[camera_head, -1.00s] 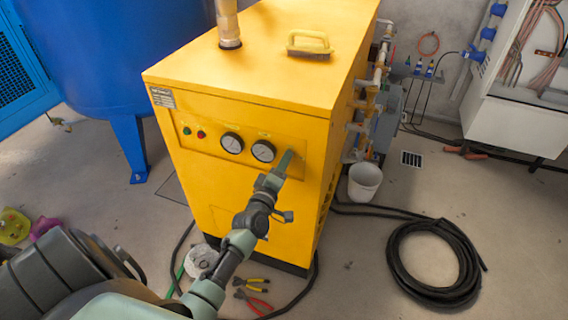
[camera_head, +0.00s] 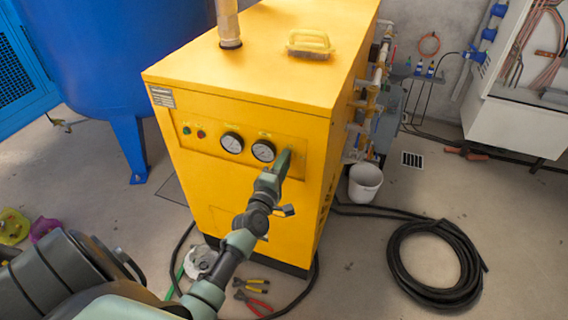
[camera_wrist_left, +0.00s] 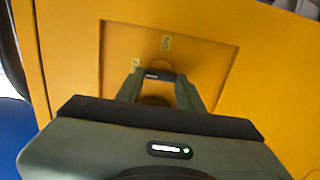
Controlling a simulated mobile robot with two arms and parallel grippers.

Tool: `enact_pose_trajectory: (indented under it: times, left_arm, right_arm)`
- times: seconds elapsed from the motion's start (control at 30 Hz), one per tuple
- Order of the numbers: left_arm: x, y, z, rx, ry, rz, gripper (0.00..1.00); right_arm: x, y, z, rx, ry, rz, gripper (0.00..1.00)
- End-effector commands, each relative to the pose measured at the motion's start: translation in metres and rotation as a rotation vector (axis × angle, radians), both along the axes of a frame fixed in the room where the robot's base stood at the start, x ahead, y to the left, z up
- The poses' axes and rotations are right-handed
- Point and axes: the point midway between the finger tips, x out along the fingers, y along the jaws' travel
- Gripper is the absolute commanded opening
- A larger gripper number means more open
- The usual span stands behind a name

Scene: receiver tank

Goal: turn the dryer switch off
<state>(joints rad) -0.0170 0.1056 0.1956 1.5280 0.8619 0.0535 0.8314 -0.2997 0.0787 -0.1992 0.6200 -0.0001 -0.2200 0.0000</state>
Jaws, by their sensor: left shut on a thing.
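The yellow dryer (camera_head: 240,215) stands in the middle of the head view. Its front panel carries a green button, a red button and two round gauges (camera_head: 247,148). My left gripper (camera_head: 285,158) is at the right end of this panel, right of the gauges. In the left wrist view the gripper (camera_wrist_left: 160,80) reaches into the recessed panel, its fingers shut on the dryer switch (camera_wrist_left: 158,75), a small dark part between the fingertips. Small marks on the panel show above and left of the switch. The gripper hides the switch in the head view. My right gripper is not in view.
A blue tank (camera_head: 125,50) stands at the left. A brush (camera_head: 310,43) lies on the dryer's top. A white bucket (camera_head: 365,182) and a coiled black hose (camera_head: 435,260) are on the floor at the right. Pliers (camera_head: 252,285) lie in front of the dryer.

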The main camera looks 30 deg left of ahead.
Motion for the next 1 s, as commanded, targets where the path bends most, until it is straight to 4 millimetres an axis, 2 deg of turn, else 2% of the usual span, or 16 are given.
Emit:
enact_pose_trajectory:
  times: [0.17,0.2,0.57,0.67,1.0]
  left_arm:
    - [0.0,0.0,-0.001,-0.004,0.0,0.001,0.0]
    - [0.0,0.0,-0.001,-0.004,0.0,0.001,0.46]
    - [-0.002,-0.001,-0.001,-0.001,0.001,0.0,0.46]
    - [-0.012,-0.003,-0.002,-0.002,0.003,0.0,0.46]
    - [-0.066,-0.015,-0.002,-0.002,0.001,0.001,0.46]
  right_arm:
    - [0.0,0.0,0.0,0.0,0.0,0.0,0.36]
    - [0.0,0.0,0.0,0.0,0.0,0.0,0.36]
    - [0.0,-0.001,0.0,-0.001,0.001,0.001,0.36]
    - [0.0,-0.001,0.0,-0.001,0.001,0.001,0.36]
    - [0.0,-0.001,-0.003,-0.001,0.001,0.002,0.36]
